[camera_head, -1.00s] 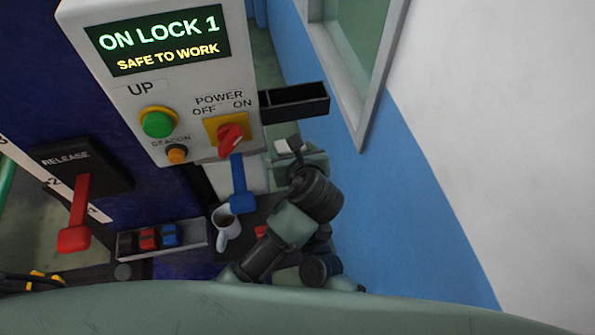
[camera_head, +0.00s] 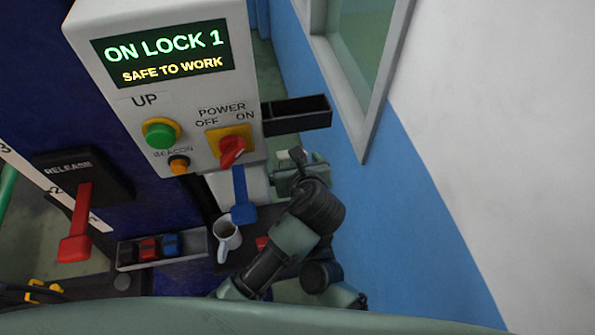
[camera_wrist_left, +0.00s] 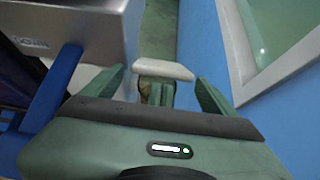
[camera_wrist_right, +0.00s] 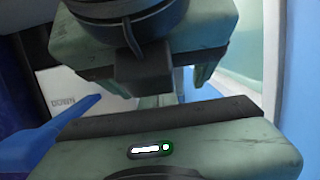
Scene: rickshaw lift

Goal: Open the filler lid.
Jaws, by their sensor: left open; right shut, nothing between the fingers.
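A small white flat-topped piece (camera_wrist_left: 163,70), which may be the filler lid, sits ahead of my left gripper (camera_wrist_left: 155,90) in the left wrist view. The open fingers stand on either side of it, and I cannot tell whether they touch it. In the head view a gripper (camera_head: 300,176) is right of the control box, by the blue wall; I cannot tell which arm it belongs to. My right gripper (camera_wrist_right: 165,98) is shut and empty. In the right wrist view another gripper body fills the top and hides what lies ahead.
The control box (camera_head: 165,100) reads "ON LOCK 1, SAFE TO WORK". Close to the arm are a blue lever (camera_head: 242,195), a white mug (camera_head: 227,237) and a black tray (camera_head: 297,115). A red release lever (camera_head: 77,225) is at left. The blue wall (camera_head: 420,240) bounds the right.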

